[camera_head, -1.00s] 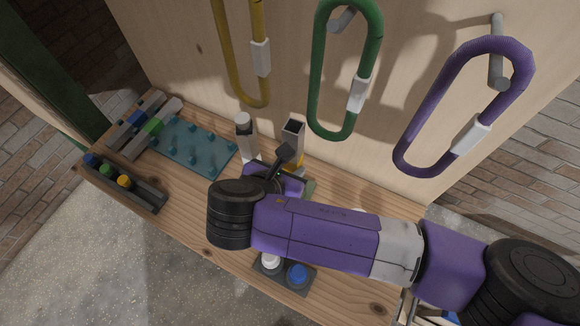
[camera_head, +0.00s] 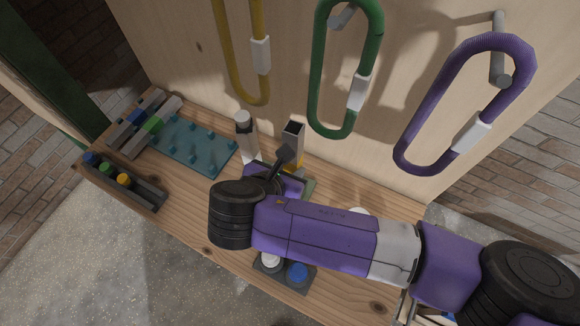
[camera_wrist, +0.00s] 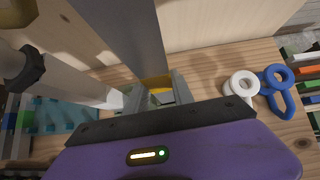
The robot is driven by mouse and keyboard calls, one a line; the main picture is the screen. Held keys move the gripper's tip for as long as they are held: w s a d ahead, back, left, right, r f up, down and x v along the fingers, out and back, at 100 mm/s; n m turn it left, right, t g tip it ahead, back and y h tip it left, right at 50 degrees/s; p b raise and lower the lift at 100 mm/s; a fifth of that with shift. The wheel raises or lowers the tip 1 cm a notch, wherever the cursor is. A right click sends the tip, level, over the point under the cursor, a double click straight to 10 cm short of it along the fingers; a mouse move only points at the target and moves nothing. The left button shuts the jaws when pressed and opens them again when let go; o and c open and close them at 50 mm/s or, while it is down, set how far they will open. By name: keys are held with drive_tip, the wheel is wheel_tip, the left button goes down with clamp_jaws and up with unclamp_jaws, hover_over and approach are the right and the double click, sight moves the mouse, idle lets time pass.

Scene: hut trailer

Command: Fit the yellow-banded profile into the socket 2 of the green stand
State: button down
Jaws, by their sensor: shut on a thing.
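The yellow-banded profile is a grey square tube with an open top (camera_head: 293,129), standing roughly upright. Its yellow band (camera_wrist: 155,82) shows low down in the wrist view. My gripper (camera_head: 285,158) is shut on the profile from the near side. In the wrist view the jaws (camera_wrist: 154,98) are around its lower part, near the band. Part of the green stand (camera_head: 309,188) shows beside and below my gripper. My gripper and arm hide most of the stand, and the profile's lower end and the sockets cannot be made out.
A teal pegged board (camera_head: 190,145) and dark racks (camera_head: 150,195) lie further left. A holder with white and blue knobs (camera_head: 297,273) is in front. Looped hooks, including a green one (camera_head: 318,80), hang on the wall behind.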

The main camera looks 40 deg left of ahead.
drive_tip(key=shift+f+b, duration=1.65)
drive_tip(key=shift+f, duration=1.3)
drive_tip(key=c, duration=1)
unclamp_jaws()
drive_tip(key=v, duration=0.8)
drive_tip(key=shift+b, duration=0.4)
drive_tip(key=shift+f, duration=0.1)
